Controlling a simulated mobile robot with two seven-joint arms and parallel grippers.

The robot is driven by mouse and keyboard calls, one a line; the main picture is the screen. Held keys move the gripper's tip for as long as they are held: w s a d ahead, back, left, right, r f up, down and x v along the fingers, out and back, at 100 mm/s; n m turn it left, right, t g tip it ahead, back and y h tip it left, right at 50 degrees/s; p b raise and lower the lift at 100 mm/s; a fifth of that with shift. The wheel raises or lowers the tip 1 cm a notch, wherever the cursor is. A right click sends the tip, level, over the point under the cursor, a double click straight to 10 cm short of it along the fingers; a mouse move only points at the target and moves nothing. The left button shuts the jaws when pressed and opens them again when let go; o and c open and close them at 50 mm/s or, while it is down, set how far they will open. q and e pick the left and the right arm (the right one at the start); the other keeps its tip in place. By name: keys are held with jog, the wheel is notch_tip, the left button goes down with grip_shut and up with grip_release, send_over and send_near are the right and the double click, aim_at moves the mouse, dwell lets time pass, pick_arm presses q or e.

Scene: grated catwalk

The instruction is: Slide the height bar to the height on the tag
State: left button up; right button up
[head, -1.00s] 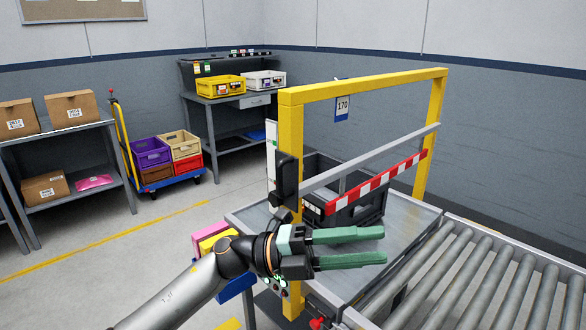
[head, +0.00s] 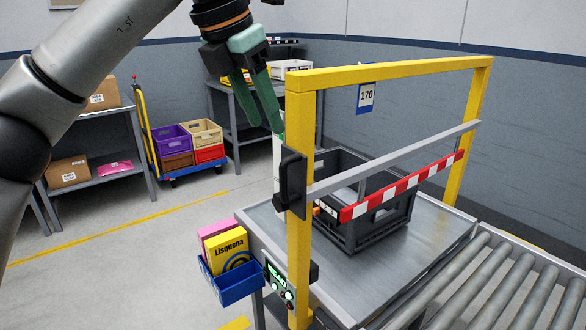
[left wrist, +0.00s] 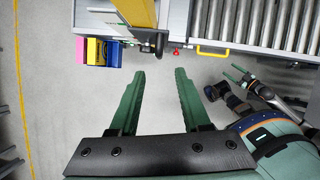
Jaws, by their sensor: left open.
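The height bar (head: 400,158) is a grey rail across a yellow gate frame (head: 390,73), with a black handle (head: 291,181) at the left post and a red-white striped strip (head: 405,186) below it. The tag (head: 366,96) reads 170 and hangs under the top beam. A white strip (head: 277,160) beside the left post shows no legible marks. My left gripper (head: 274,122) is open and empty, fingers pointing down, above and left of the handle in the picture. The left wrist view shows its spread fingers (left wrist: 160,75) and the handle (left wrist: 159,42) ahead. My right gripper (left wrist: 237,76) shows only there, too small to judge.
A dark grey crate (head: 366,230) sits on the metal table (head: 430,260) under the bar. A roller conveyor (head: 480,290) adjoins at right. A blue bin (head: 232,283) with a yellow box (head: 228,251) and a lit panel (head: 279,284) are by the left post.

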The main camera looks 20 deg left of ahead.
aim_at(281, 164)
pick_arm(q)
jog(key=x, duration=1.2)
jog(key=shift+w+a, duration=0.1)
jog(key=shift+w, duration=0.05)
grip_shut()
dwell(1.1)
